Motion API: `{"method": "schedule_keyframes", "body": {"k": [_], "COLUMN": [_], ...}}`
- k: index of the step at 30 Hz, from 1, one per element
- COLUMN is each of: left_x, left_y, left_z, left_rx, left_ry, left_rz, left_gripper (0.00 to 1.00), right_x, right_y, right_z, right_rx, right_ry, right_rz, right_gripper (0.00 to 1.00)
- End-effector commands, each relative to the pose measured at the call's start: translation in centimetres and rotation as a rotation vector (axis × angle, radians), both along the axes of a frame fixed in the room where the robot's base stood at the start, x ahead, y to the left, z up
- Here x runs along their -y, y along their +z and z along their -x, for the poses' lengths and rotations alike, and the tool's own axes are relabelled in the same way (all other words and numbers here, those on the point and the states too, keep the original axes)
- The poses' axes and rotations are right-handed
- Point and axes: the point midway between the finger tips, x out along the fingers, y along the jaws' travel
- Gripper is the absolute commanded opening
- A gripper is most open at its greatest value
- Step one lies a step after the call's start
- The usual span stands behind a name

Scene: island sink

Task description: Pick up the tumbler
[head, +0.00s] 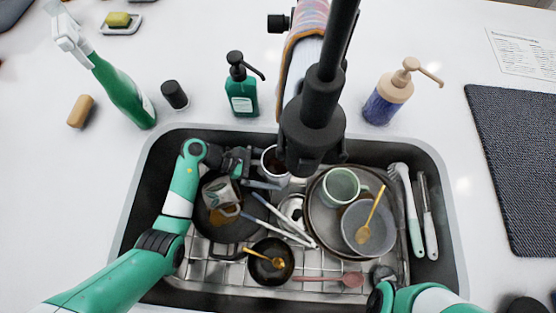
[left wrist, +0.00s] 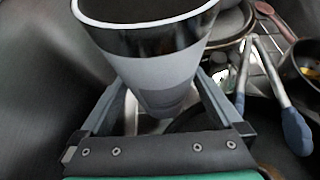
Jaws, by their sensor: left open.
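A tumbler (head: 274,165) with a pale rim and dark inside stands at the back of the sink, left of the faucet. In the left wrist view the tumbler (left wrist: 160,70) is large, grey and dark with a white rim, and it is cut off by the top edge. My left gripper (head: 263,170) is open beside it. In the left wrist view the fingers of my left gripper (left wrist: 160,88) stand on either side of the tumbler's lower body. I cannot tell whether they touch it.
A pan with a mug (head: 221,193) lies left. Tongs (head: 282,222) cross the rack. Stacked plates hold a green cup (head: 341,186) and a grey bowl (head: 368,238). The black faucet (head: 313,125) overhangs the sink. A spray bottle (head: 122,92) and soap dispensers stand behind the sink.

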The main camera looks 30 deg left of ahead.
Motion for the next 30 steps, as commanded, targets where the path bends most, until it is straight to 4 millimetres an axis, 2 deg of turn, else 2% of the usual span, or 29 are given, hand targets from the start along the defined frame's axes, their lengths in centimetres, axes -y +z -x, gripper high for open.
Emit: {"method": "schedule_keyframes", "body": {"k": [1,12,15,23,30], "left_x": [0.0,0.0,0.0,0.0,0.0], "left_y": [0.0,0.1,0.1,0.2,1.2], "left_z": [0.0,0.0,0.0,0.0,0.0], "left_rx": [0.0,0.0,0.002,0.003,0.003], "left_ry": [0.0,0.0,0.0,0.0,0.0], "left_rz": [0.0,0.0,0.001,0.001,0.001], "left_gripper": [0.96,0.3,0.16,0.16,0.16], "right_x": [0.0,0.0,0.0,0.0,0.0], "right_y": [0.0,0.0,0.0,0.1,1.0], "right_z": [0.0,0.0,0.0,0.0,0.0], "right_rx": [0.0,0.0,0.0,0.0,0.0], "right_ry": [0.0,0.0,0.0,0.0,0.0], "right_rz": [0.0,0.0,0.0,0.0,0.0], "right_gripper": [0.69,0.69,0.69,0.69,0.69]}}
